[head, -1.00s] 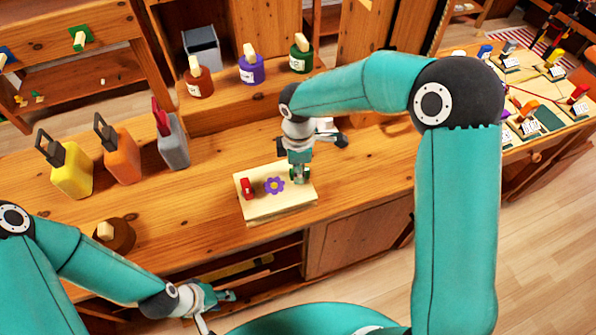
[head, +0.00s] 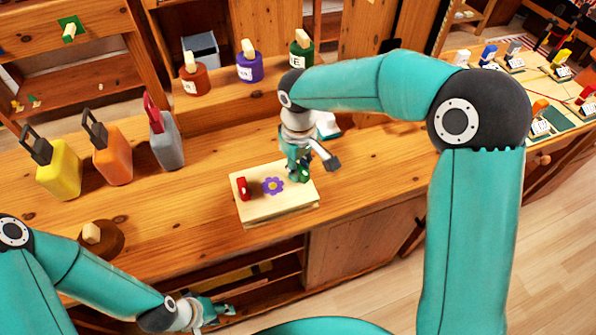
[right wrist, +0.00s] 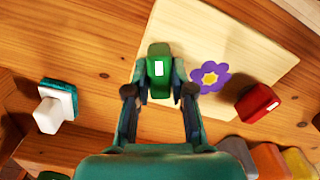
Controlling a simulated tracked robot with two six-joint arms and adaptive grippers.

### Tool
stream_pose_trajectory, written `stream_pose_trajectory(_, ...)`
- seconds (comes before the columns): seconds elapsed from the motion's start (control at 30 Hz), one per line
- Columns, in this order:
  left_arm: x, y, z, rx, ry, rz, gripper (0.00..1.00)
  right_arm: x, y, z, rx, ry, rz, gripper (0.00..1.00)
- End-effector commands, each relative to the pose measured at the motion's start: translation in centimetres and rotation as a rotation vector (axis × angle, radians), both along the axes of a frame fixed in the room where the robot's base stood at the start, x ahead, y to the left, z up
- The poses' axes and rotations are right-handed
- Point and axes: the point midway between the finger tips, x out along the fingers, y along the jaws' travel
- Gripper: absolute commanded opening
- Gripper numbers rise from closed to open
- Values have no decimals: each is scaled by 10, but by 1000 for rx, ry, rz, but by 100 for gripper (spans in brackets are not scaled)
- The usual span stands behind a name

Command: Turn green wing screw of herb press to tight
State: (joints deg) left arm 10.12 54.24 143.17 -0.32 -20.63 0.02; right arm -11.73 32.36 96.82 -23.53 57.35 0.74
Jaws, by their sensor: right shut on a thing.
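The herb press (head: 245,209) is a pale wooden board with a purple flower (head: 272,186) on top, lying on the wooden counter. Its red wing screw (head: 242,188) stands at the left end and also shows in the right wrist view (right wrist: 256,103). The green wing screw (right wrist: 159,66) is at the other end, with a white mark on its top. My right gripper (right wrist: 158,88) is shut on the green screw from above, one finger on each side. The gripper partly hides the screw in the head view. My left gripper (head: 219,309) hangs low in front of the counter, away from the press; its finger opening is unclear.
Yellow (head: 58,170), orange (head: 112,160) and grey (head: 166,142) bottles stand at the left. Red (head: 194,78), purple (head: 249,68) and green (head: 301,54) jars stand behind. A white-and-teal block (right wrist: 57,105) lies near the press. A round brown object (head: 98,240) sits front left.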

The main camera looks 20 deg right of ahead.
Motion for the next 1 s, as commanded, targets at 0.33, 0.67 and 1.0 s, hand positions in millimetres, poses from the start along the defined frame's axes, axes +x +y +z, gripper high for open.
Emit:
stream_pose_trajectory(0.33,0,0,-14,0,0,0,40,1,-1,0,2,-1,-281,0)
stream_pose_trajectory(0.67,0,0,-18,0,0,0,40,0,-1,0,1,0,-417,0)
stream_pose_trajectory(1.0,0,0,-18,0,0,0,40,0,-1,1,1,-1,-439,0)
